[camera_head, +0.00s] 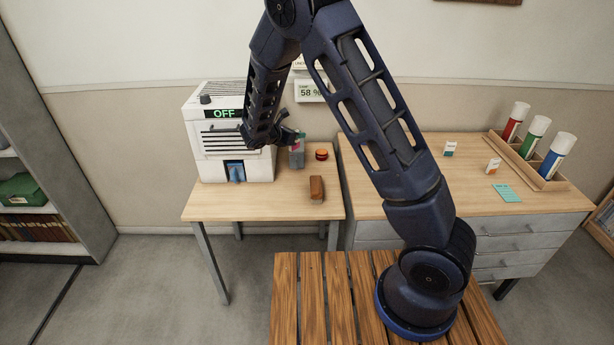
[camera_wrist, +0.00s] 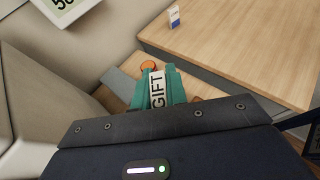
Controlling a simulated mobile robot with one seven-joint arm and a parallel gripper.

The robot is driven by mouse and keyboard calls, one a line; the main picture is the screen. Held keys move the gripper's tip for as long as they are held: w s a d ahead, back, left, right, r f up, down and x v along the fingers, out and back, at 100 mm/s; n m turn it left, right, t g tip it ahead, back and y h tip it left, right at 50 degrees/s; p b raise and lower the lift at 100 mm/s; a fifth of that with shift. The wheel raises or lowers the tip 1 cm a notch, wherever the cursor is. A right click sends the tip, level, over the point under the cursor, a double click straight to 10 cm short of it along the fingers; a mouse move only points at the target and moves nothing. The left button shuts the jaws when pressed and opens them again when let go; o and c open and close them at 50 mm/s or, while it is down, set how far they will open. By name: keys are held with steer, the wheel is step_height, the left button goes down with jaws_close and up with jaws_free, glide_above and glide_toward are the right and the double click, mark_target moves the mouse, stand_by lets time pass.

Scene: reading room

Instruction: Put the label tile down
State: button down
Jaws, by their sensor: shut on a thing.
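The label tile (camera_wrist: 157,88) is white with the black word "GIFT". In the wrist view it is held between the teal fingers of my gripper (camera_wrist: 158,84), which is shut on it. In the head view my gripper (camera_head: 291,137) is above the small wooden table (camera_head: 250,207), just right of the white machine. A grey block-like thing (camera_head: 297,158) stands close below the gripper there. I cannot make out the tile itself in the head view.
The white machine (camera_head: 208,143) reads "OFF". A round red-orange thing (camera_head: 321,154) and a brown block (camera_head: 316,188) are on the small table. The right desk (camera_head: 420,155) holds small boxes (camera_head: 493,166), a teal card (camera_head: 506,192) and a tube rack (camera_head: 518,160). The small table's front left is clear.

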step_height(320, 180, down, 20)
steer(key=shift+r, duration=0.1)
stand_by(0.6)
steer(key=c, duration=1.4)
jaws_free()
